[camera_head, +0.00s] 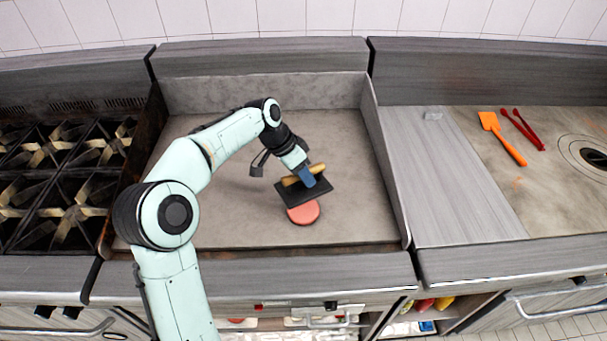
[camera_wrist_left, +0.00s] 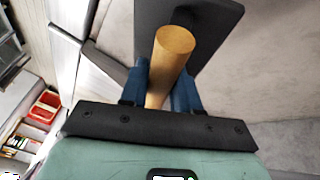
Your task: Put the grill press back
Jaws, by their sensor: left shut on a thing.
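The grill press has a dark flat plate (camera_head: 292,196) and a wooden handle (camera_head: 291,181). My left gripper (camera_head: 306,176) is shut on the wooden handle, which also shows between the blue fingers in the left wrist view (camera_wrist_left: 170,62). In the head view the press is over the griddle (camera_head: 220,205), at the far edge of a round reddish-pink patty (camera_head: 303,213). The plate hides part of the patty. I cannot tell whether the plate touches it. My right gripper is not in view.
Burner grates (camera_head: 70,190) stand left of the griddle. Low walls bound the griddle at its back and sides. On the right counter lie an orange spatula (camera_head: 502,138) and red tongs (camera_head: 524,129). The grey counter (camera_head: 455,190) beside the griddle is mostly clear.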

